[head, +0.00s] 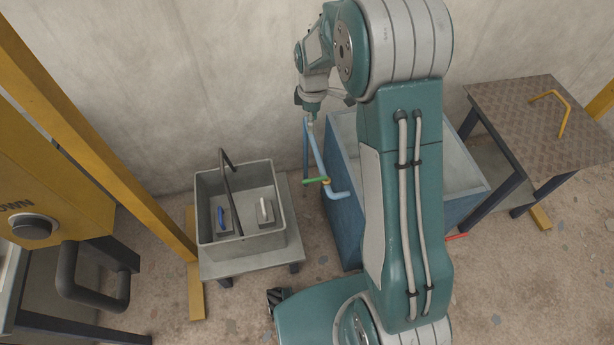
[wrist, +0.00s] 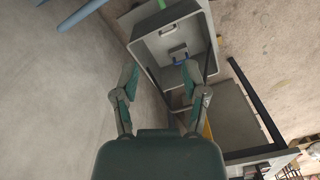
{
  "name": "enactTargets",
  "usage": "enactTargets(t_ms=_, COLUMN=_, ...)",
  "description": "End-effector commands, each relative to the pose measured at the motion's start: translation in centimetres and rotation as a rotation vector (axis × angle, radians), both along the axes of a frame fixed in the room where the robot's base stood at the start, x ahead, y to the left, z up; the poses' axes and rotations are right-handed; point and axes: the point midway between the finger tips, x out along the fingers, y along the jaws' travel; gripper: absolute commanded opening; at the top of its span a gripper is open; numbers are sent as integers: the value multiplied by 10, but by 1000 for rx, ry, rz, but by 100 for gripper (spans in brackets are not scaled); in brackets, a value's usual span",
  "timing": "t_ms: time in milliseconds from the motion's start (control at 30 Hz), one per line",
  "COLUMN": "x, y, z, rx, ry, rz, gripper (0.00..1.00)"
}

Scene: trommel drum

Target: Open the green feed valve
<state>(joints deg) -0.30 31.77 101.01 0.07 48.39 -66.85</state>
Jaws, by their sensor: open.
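The green feed valve's handle (head: 316,180) is a short green lever on a thin blue pipe (head: 318,150), left of the blue tank. It lies roughly crosswise to the pipe in the head view.
A blue tank (head: 342,190) is partly behind my arm. A brown-topped table (head: 510,110) stands right; a yellow post (head: 95,135) and panel stand left.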

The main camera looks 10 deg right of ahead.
Motion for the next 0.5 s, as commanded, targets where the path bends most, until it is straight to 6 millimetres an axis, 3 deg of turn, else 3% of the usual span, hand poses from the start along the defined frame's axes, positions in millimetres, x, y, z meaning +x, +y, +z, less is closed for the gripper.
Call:
enactTargets(t_ms=33, x=5, y=0, z=-18, rx=2, ry=22, rz=35, gripper=56)
enactTargets(t_ms=300, x=20, y=1, z=-106, rx=18, ry=113, rz=243, gripper=56)
enactTargets(t_ms=500, x=22, y=1, z=-157, rx=37, ry=161, rz=362, gripper=56)
